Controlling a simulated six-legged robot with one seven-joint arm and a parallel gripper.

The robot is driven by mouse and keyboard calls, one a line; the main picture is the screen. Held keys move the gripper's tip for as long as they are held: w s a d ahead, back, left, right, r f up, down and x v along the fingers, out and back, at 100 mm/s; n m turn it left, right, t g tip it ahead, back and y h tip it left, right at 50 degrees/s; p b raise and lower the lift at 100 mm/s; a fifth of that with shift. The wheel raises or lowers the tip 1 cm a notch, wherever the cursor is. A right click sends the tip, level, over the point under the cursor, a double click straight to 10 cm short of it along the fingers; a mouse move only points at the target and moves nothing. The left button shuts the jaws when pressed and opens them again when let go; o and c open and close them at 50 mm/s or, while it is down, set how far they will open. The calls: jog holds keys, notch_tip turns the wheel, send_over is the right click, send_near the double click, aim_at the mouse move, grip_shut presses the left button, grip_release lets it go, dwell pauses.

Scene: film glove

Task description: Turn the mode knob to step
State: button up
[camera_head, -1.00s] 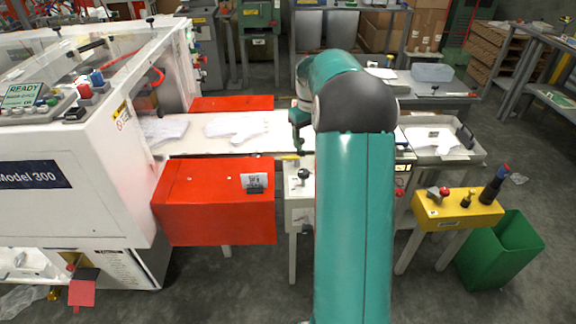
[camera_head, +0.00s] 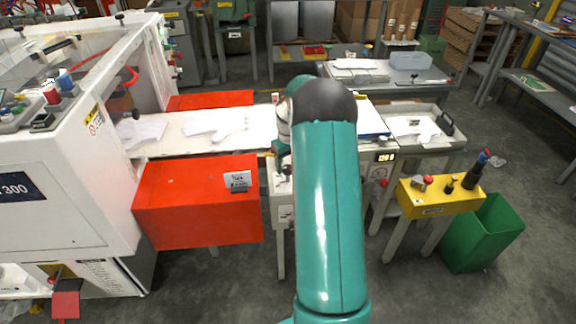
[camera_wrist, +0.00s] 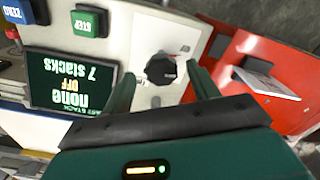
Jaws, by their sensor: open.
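The mode knob (camera_wrist: 160,68) is black and round on a pale panel in the wrist view. A white pointer mark near it is too small to read. My gripper (camera_wrist: 162,86) is open, with one dark green finger on each side of the knob in the picture; I cannot tell whether they touch it. A green STEP button (camera_wrist: 89,21) sits on the same panel.
A blue ZERO button (camera_wrist: 22,11) is at the wrist view's corner. A red box (camera_head: 197,205) stands left of the post, carrying a small card (camera_head: 238,180). A yellow control box (camera_head: 440,195) and green bin (camera_head: 482,235) stand to the right. A conveyor with white gloves (camera_head: 215,126) lies behind.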

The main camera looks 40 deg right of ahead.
jog(key=shift+w+f, duration=0.1)
jog(key=shift+f, duration=0.65)
jog(key=c, duration=1)
jog(key=shift+m, duration=0.4)
jog(key=m, duration=0.5)
jog(key=shift+a, duration=0.1)
jog(key=m, duration=0.6)
jog(key=shift+w+r, duration=0.1)
